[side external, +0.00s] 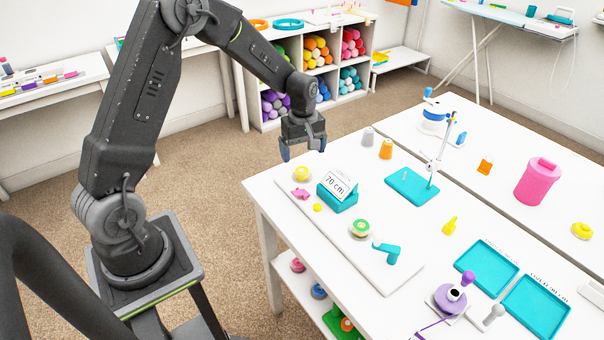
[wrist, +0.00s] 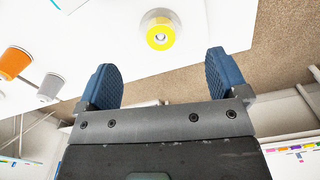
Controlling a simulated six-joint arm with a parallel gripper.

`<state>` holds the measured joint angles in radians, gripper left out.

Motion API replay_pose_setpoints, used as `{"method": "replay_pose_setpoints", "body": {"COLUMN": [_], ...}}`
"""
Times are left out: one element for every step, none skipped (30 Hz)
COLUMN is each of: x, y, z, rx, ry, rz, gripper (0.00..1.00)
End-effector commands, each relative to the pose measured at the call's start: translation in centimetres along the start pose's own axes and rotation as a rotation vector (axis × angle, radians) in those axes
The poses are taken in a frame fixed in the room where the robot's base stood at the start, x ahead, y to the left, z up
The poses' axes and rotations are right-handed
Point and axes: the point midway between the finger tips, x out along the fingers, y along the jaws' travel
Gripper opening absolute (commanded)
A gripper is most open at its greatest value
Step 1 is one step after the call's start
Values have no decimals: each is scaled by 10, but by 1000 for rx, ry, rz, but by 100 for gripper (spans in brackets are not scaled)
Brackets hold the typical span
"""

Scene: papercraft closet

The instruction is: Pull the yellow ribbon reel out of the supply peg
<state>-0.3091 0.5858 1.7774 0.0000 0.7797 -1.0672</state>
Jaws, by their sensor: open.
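The yellow ribbon reel (side external: 302,174) sits at the far left corner of the white board, on a pale round base. In the wrist view the reel (wrist: 150,37) is a yellow ring around a pale centre, which looks like the top of the supply peg (wrist: 160,37). The peg is mostly hidden inside the reel. My gripper (side external: 303,150) hangs above the table's far left edge, close to the reel and higher than it. In the wrist view my gripper (wrist: 162,68) has its two blue fingers wide apart with nothing between them. The reel lies ahead of the fingertips, untouched.
A teal block with a "70 cm" card (side external: 340,190) stands right of the reel, with a pink piece (side external: 300,194) in front. A green-centred reel (side external: 361,228) and teal crank (side external: 388,250) are nearer.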

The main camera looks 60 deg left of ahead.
Motion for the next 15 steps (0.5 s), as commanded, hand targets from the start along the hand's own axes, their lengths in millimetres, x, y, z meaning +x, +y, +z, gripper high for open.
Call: {"method": "replay_pose_setpoints", "body": {"x": [8, 11, 15, 17, 18, 20, 22, 24, 28, 32, 36, 43, 47, 52, 58], "y": [0, 0, 0, 0, 0, 0, 0, 0, 0, 0, -1, 0, 0, -1, 0], "z": [0, 0, 0, 0, 0, 0, 0, 0, 0, 0, 0, 0, -1, -1, -1], "rx": [1, 1, 1, 1, 1, 1, 1, 1, 1, 1, 1, 1, 1, 1, 1], "ry": [-2, -1, 0, 0, 0, 0, 0, 0, 0, -1, -2, -1, -1, -2, -1], "rz": [-3, -2, -1, 0, 0, -1, -1, -1, -1, -1, -3, -3, -2, -3, -2], "gripper": [92, 92, 92, 92, 92, 92, 92, 92, 92, 92, 92, 92, 92, 92, 92]}}
